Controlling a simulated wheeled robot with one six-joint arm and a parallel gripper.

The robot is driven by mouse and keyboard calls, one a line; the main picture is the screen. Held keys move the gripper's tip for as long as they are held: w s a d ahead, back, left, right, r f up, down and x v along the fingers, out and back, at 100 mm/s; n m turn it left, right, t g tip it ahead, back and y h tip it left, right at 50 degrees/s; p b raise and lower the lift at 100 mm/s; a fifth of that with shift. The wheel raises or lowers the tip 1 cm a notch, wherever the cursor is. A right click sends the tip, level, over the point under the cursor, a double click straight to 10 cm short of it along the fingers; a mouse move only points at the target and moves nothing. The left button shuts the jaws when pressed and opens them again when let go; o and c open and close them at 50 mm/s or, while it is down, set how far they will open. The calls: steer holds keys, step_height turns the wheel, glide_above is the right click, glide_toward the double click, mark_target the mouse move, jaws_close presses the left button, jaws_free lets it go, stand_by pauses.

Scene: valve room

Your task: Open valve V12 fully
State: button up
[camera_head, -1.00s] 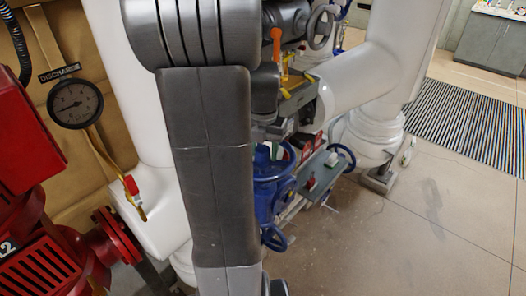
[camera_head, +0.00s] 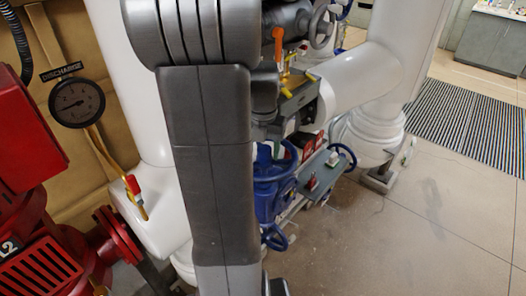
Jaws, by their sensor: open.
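No label reading V12 is legible, so I cannot tell which valve it is. A blue valve body (camera_head: 268,203) stands low, just right of my grey arm, which hides its left side. A small blue handwheel (camera_head: 275,237) sits below it, near the floor. Another blue handwheel (camera_head: 343,158) is farther right, beside a grey plate (camera_head: 314,177) with red tags. A grey handwheel (camera_head: 320,28) is at the top, near a valve with an orange lever (camera_head: 277,42). My arm hangs down through the middle of the picture.
A white pipe (camera_head: 352,82) bends down to the floor right of the valves. Red machinery (camera_head: 40,245) and a discharge gauge (camera_head: 76,103) fill the left. Bare floor (camera_head: 430,235) lies open at right, with a striped mat (camera_head: 470,125) behind.

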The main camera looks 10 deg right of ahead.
steer(key=shift+s+f, duration=0.4)
steer(key=shift+f, duration=0.35)
steer(key=r+p, duration=0.4)
steer(key=r, duration=0.1)
steer(key=shift+w+d+r, duration=0.2)
steer(key=shift+d, duration=0.05)
steer(key=shift+w+r, duration=0.1)
steer(key=shift+r, duration=0.7)
steer(key=m, duration=1.1)
steer(key=shift+m, duration=0.3)
steer(key=m, duration=1.1)
